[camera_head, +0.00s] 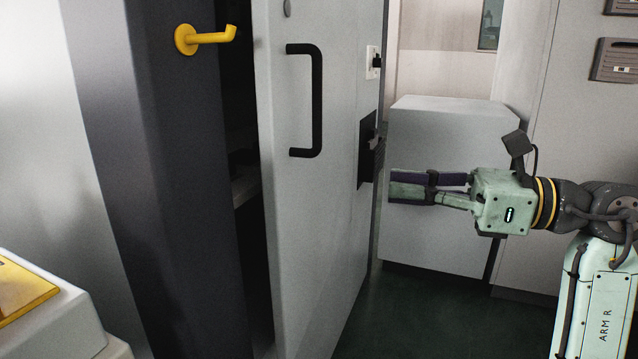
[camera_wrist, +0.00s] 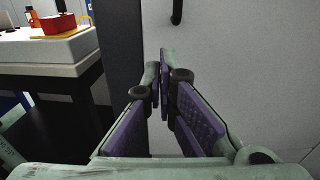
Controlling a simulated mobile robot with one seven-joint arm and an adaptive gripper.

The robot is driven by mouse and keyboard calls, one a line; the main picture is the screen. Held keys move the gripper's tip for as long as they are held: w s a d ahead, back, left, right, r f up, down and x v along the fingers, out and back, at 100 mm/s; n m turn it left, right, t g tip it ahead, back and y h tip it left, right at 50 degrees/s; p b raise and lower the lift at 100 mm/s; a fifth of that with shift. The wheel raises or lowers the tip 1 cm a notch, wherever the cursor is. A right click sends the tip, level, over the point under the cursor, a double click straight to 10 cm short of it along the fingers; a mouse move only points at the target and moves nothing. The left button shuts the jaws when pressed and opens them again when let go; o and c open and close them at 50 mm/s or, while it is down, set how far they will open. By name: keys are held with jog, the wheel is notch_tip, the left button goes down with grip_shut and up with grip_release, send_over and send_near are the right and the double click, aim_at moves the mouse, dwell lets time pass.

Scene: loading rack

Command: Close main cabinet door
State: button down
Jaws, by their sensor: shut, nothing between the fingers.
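The main cabinet door (camera_head: 300,215) is a grey panel with a black bar handle (camera_head: 318,100). It stands partly open, with a dark gap (camera_head: 245,215) between it and the dark cabinet frame (camera_head: 170,170). My gripper (camera_head: 392,184) is to the right of the door, near its right edge in the picture, shut and empty, fingers pointing left. Whether it touches the door cannot be told. In the wrist view my gripper (camera_wrist: 165,60) points at a pale panel (camera_wrist: 245,80), and the lower end of a black handle (camera_wrist: 177,12) shows at the top.
A yellow hook (camera_head: 205,38) sticks out from the cabinet frame. A white box (camera_head: 450,130) stands behind my gripper. The wrist view shows a bench (camera_wrist: 55,48) at left with a red box (camera_wrist: 58,25) on it. Dark green floor (camera_head: 420,315) is clear beside the door.

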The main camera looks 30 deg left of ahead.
aim_at(285, 176)
jog(key=a, duration=0.4)
jog(key=s+a+p, duration=0.1)
jog(key=a, duration=0.3)
jog(key=s+a, duration=0.1)
jog(key=a, duration=0.3)
jog(key=shift+s+a, duration=0.15)
jog(key=shift+a, duration=0.75)
jog(key=a, duration=0.3)
jog(key=s+a, duration=0.1)
jog(key=a, duration=0.1)
jog(key=shift+a, duration=0.25)
jog(key=shift+d, duration=0.1)
